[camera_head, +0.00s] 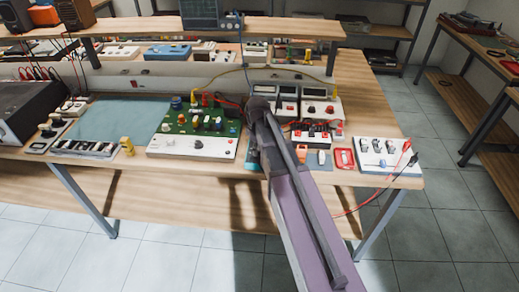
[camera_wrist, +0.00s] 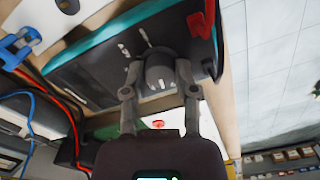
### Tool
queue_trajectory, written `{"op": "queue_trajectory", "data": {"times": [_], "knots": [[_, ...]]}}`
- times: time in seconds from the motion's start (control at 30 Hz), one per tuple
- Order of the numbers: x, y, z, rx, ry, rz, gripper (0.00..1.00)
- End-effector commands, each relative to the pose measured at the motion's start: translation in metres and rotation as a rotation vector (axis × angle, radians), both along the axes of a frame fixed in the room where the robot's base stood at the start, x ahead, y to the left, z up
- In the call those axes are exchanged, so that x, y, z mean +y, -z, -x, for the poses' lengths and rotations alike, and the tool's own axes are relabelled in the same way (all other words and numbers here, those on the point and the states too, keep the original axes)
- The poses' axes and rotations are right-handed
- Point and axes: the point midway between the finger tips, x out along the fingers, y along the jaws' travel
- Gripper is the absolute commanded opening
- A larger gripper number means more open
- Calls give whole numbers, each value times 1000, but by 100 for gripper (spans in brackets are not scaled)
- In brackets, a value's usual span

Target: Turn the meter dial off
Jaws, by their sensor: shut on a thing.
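The meter (camera_wrist: 90,72) is a dark-faced box with a teal edge, tilted in the wrist view. Its round grey dial (camera_wrist: 158,70) stands out from the face, with pale marks around it. My gripper (camera_wrist: 158,85) has one finger on each side of the dial and is shut on it. In the head view my arm covers the dial and most of the meter; only a small teal part of the meter (camera_head: 251,166) shows. The dial's exact setting cannot be read.
The wooden bench (camera_head: 215,166) is crowded. A green circuit board (camera_head: 206,122) stands left of my arm; a white panel with black clips (camera_head: 388,160) and a red tray (camera_head: 345,159) stand right. Red leads (camera_wrist: 65,110) and a blue clip (camera_wrist: 17,47) lie near the meter.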

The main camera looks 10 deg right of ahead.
Motion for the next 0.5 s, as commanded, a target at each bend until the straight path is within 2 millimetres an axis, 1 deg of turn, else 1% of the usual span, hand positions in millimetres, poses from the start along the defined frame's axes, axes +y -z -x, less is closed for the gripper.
{"op": "queue_trajectory", "data": {"times": [0.2, 0.5], "knots": [[0, 0, -1, -2, -141, 0, 0], [0, 0, -1, -2, -228, 0, 0]]}}
